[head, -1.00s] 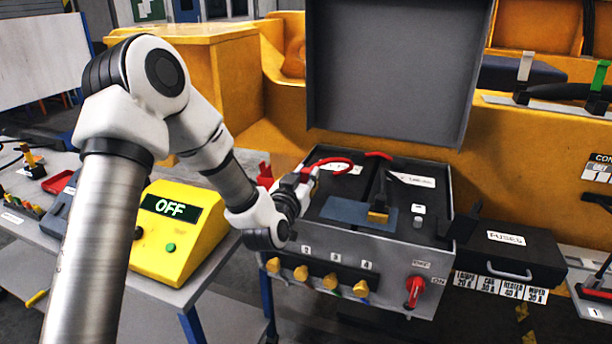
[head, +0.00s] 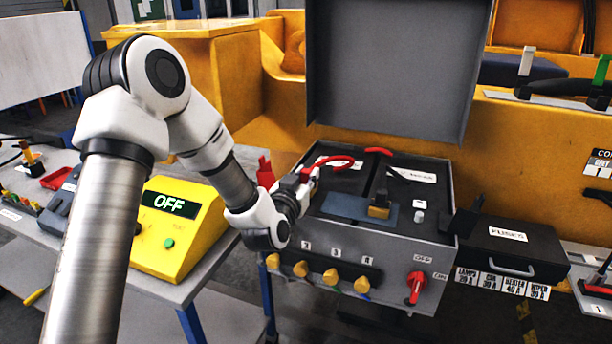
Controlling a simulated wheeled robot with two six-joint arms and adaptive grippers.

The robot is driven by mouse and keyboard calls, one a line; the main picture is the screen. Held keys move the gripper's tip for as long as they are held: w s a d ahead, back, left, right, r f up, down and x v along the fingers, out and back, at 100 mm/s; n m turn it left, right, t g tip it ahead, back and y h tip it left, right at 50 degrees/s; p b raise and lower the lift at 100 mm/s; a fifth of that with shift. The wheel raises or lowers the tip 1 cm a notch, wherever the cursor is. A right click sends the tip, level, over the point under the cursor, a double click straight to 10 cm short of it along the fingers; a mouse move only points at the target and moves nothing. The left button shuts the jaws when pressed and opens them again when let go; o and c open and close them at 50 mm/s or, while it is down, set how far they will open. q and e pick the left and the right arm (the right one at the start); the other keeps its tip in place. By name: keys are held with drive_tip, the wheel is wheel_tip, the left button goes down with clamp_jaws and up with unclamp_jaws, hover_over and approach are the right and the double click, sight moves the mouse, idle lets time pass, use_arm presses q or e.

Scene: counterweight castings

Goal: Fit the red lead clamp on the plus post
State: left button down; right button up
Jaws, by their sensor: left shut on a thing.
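My left gripper (head: 308,178) is over the left part of the open grey battery box (head: 445,262), shut on the red lead clamp at the end of a looped red cable (head: 341,162). The clamp is small and mostly hidden by the fingers. I cannot make out the plus post or whether the clamp touches it. A second red piece (head: 378,152) sits at the back of the box, near the middle divider. My right gripper is not in view.
The grey lid (head: 390,70) stands open behind the box. Yellow knobs (head: 330,276) and a red switch (head: 416,287) are on its front. A yellow unit (head: 180,240) reading OFF stands left, a black fuse case (head: 512,255) right. A red object (head: 265,172) is beside the gripper.

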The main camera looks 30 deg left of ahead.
use_arm(q)
drive_tip(key=shift+f+b, duration=0.65)
drive_tip(key=shift+f, duration=0.15)
drive_tip(key=c, duration=0.9)
unclamp_jaws()
drive_tip(key=v, duration=0.7)
drive_tip(key=shift+s, duration=0.35)
drive_tip(key=shift+w, duration=0.1)
